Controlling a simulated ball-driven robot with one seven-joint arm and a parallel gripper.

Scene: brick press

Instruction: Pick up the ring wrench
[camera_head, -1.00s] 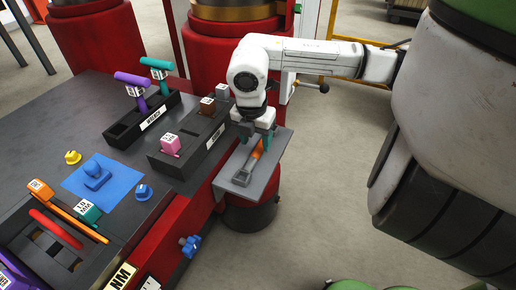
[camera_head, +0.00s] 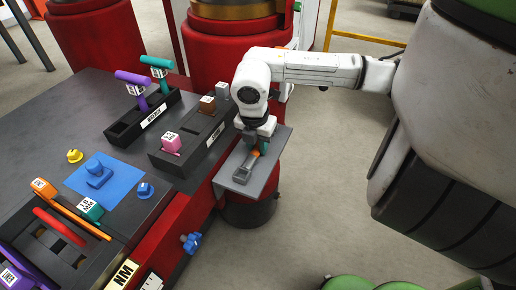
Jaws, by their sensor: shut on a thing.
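The ring wrench, with a grey head (camera_head: 241,174) and an orange handle, lies on the small grey side shelf (camera_head: 274,152) at the right edge of the press table. Its head points toward the front of the shelf. My gripper (camera_head: 259,149) points down over the handle and is shut on it. I cannot tell any gap between wrench and shelf.
A dark rack (camera_head: 191,153) with pink, brown and grey blocks stands just left of my gripper. Another rack (camera_head: 138,123) holds purple and teal T-handled tools. A blue mat (camera_head: 76,181) with a blue part lies left. Open floor lies right of the shelf.

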